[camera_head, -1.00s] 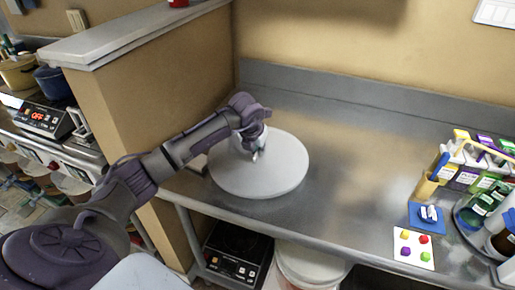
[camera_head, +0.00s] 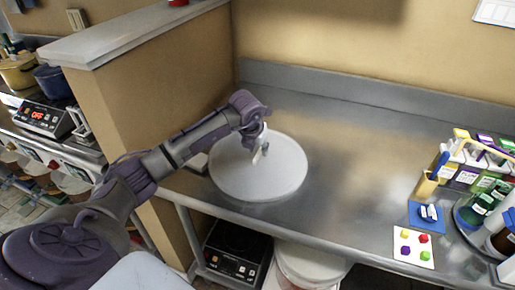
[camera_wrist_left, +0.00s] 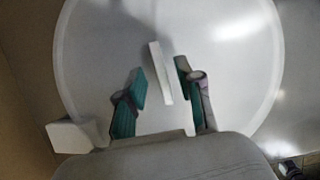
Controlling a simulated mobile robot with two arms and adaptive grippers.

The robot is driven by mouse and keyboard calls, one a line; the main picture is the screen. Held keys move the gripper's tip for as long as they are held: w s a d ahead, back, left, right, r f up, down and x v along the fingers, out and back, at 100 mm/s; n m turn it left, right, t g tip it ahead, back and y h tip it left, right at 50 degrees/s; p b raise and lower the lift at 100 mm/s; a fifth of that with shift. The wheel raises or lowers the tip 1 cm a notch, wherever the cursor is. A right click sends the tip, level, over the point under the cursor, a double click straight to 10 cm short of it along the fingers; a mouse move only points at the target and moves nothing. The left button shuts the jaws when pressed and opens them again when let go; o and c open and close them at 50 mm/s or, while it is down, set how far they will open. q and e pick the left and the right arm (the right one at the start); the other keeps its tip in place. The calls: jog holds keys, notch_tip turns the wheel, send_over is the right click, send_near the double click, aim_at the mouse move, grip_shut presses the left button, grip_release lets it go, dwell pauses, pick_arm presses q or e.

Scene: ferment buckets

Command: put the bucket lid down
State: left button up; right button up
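The bucket lid (camera_head: 245,180) is a large, round white disc lying flat on the metal counter, near its left end. Its upright white handle (camera_wrist_left: 158,72) stands near the middle of the disc in the left wrist view. My left gripper (camera_head: 260,150) is above the lid. In the left wrist view its teal finger pads (camera_wrist_left: 160,80) stand apart on both sides of the handle. My right gripper is not in view.
A low partition wall (camera_head: 165,85) borders the counter (camera_head: 345,150) at left. A small white block (camera_head: 197,162) sits beside the lid. A card with coloured dots (camera_head: 414,248), a blue card (camera_head: 422,222) and a bottle caddy stand at right. The counter's middle is clear.

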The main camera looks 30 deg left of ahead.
pick_arm(q)
jog(key=b+v, duration=0.1)
jog(key=v, duration=1)
jog(key=shift+s+r+b, duration=0.25)
jog(key=shift+r+b, duration=0.1)
jog(key=shift+b, duration=0.05)
